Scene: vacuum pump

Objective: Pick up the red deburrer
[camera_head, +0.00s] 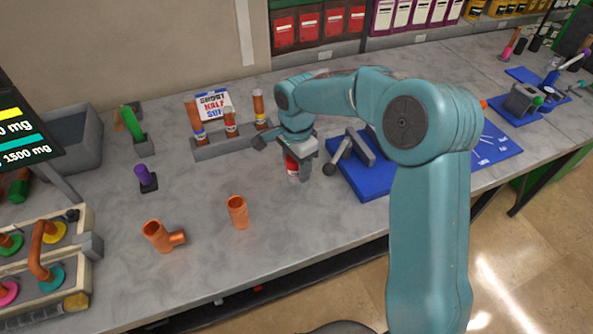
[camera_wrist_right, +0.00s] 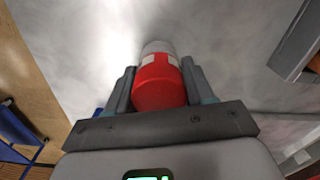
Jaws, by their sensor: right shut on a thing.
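The red deburrer (camera_wrist_right: 158,88), a red cylinder with a pale band and a grey end, sits between the fingers of my right gripper (camera_wrist_right: 158,72) in the right wrist view. The gripper is shut on it. In the head view, my right gripper (camera_head: 298,168) points down over the grey bench in front of the tube rack, and part of the red deburrer (camera_head: 291,166) shows at its fingers. The rest is hidden by the gripper. I cannot tell whether the deburrer touches the bench. My left gripper is not in view.
A copper cup (camera_head: 238,212) and a copper tee (camera_head: 160,237) stand front left. Bare bench lies between.

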